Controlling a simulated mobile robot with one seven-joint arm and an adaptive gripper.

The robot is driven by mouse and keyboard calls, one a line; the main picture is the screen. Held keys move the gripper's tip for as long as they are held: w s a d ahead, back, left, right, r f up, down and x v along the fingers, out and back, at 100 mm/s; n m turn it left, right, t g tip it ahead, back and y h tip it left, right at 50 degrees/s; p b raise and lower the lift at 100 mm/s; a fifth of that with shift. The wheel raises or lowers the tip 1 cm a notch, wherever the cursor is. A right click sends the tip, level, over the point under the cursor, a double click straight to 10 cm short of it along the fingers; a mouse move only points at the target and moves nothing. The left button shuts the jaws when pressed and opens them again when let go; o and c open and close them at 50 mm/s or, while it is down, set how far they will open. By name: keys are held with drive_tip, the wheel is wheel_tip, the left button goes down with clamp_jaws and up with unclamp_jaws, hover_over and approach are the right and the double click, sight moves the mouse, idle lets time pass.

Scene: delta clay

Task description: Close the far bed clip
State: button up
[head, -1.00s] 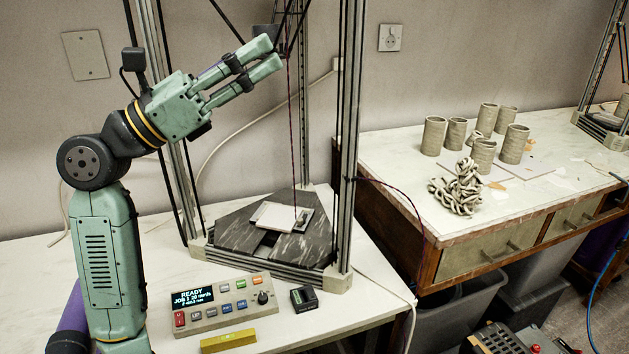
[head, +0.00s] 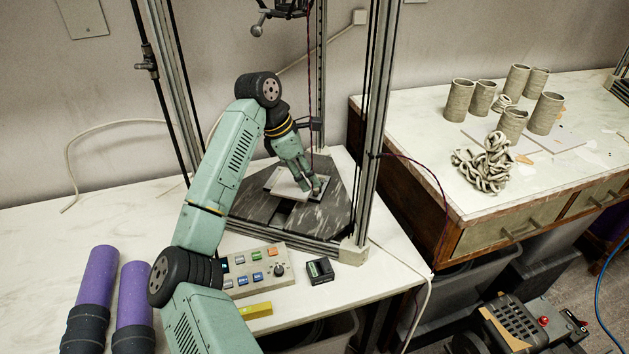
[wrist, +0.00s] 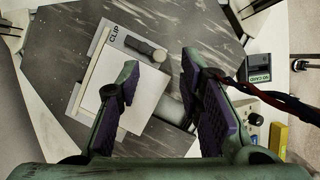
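The dark marbled bed (head: 335,205) carries a white square plate (head: 284,186), which also shows in the wrist view (wrist: 140,95). Beside the plate's upper edge in the wrist view lies a grey strip marked CLIP, with a dark lever-like clip (wrist: 138,44) ending in a paler round knob. Whether this clip is open or shut I cannot tell. My gripper (head: 313,190) is low over the plate's right side. A grey cylindrical part (wrist: 172,108) shows between the fingers.
Metal uprights (head: 372,120) frame the bed, and a thin dark red cable hangs close to my gripper. A button panel (head: 262,272), a small black box (head: 320,270) and a yellow block (head: 256,310) lie in front. Clay cylinders (head: 458,100) stand on the right table.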

sight(319, 188)
drive_tip(key=shift+p+x, duration=0.5)
drive_tip(key=shift+x, duration=1.85)
drive_tip(key=shift+r, duration=0.1)
clamp_jaws()
